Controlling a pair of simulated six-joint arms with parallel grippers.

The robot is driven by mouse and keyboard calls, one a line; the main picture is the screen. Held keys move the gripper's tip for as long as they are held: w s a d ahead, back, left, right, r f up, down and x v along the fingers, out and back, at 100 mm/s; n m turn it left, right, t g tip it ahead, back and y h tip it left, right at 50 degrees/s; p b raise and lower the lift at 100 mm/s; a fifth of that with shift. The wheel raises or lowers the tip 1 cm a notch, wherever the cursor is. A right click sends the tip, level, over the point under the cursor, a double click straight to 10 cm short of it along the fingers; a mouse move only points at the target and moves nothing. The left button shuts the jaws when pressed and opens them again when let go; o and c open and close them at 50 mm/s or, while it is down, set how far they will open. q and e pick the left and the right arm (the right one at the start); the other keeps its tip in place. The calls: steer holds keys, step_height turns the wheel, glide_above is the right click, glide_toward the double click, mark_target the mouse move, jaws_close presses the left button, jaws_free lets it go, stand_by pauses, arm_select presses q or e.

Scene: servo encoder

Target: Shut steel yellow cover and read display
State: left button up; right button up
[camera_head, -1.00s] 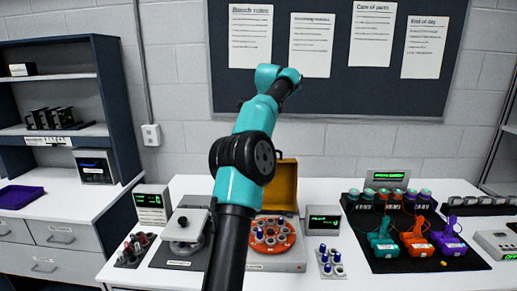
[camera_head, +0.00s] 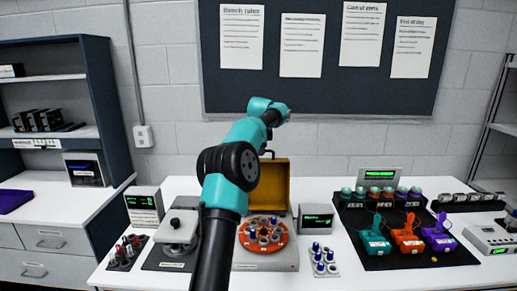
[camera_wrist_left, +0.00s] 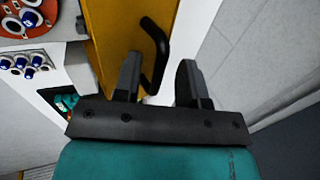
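The yellow cover (camera_head: 274,183) stands open and upright behind a round red-orange tray (camera_head: 262,237) with several sockets. In the head view the wrist is above the cover, and the fingers are not clearly seen. A small grey display (camera_head: 316,217) with green text stands right of the tray. My right gripper is out of view.
Left of the tray are a grey press-like device (camera_head: 177,232) and another display (camera_head: 143,207). To the right are a small rack with blue-capped parts (camera_head: 320,261) and a black mat (camera_head: 378,262) with teal, orange and purple devices. My left arm crosses in front of the bench.

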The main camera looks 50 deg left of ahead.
arm_select(q)
steer(key=shift+c, duration=0.4)
jaws_close()
steer(key=shift+d+r, duration=0.1)
